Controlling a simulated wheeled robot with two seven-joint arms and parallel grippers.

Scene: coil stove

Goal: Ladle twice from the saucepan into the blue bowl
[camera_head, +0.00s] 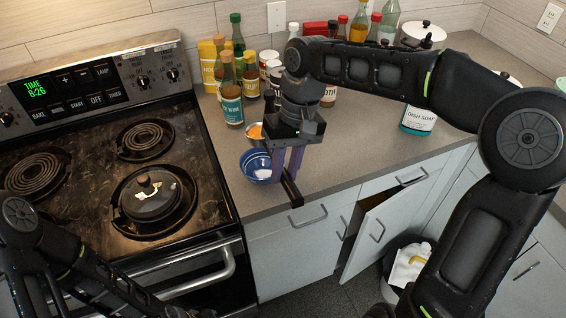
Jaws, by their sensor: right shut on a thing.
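A dark round pot (150,199), which looks like the saucepan, sits on the front right burner with a knobbed lid on it. The blue bowl (257,170) stands on the counter just right of the stove, and something pale shows in it. My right gripper (287,176) points down beside the bowl's right side. It is shut on a dark bar (293,192), which may be the ladle's handle; no ladle cup can be made out. Only part of my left gripper (180,312) shows at the bottom edge, and its fingers are cut off.
Several bottles and jars (231,100) crowd the counter's back. A cabinet door (375,236) hangs open below. Counter right of my gripper is clear.

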